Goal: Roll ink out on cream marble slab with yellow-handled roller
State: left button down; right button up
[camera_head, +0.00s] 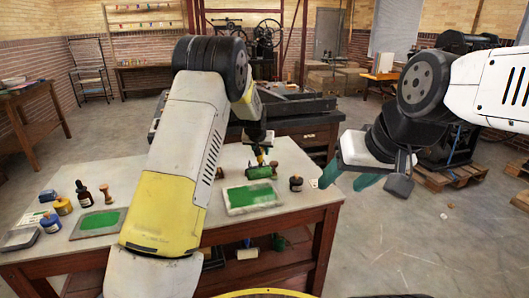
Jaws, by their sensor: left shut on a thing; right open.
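The cream marble slab (232,208) lies flat on the table, with a green ink patch (252,195) over much of its top. My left gripper (260,152) is shut on the yellow-handled roller, whose green-coated drum (258,172) shows below the jaws. The drum is at the slab's far edge, beyond the ink patch; I cannot tell whether it touches the slab. Most of the handle is hidden by the gripper.
A second slab (76,234) with green ink lies at the table's left, partly hidden by my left arm. Ink bottles (84,194), a stamp (107,194) and a grey tray (20,239) stand around it. A dark bottle (296,184) stands just right of the cream slab.

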pick_arm(q)
jog(key=s+d+f, duration=0.1)
jog(key=s, duration=0.4)
jog(key=s+d+f, duration=0.1)
jog(key=s+d, duration=0.1)
jog(key=s, duration=0.3)
jog(key=shift+s+d+f, duration=0.25)
jog(key=shift+s+f, duration=0.05)
jog(key=shift+s, duration=0.05)
jog(key=shift+f, duration=0.4)
dwell(1.0)
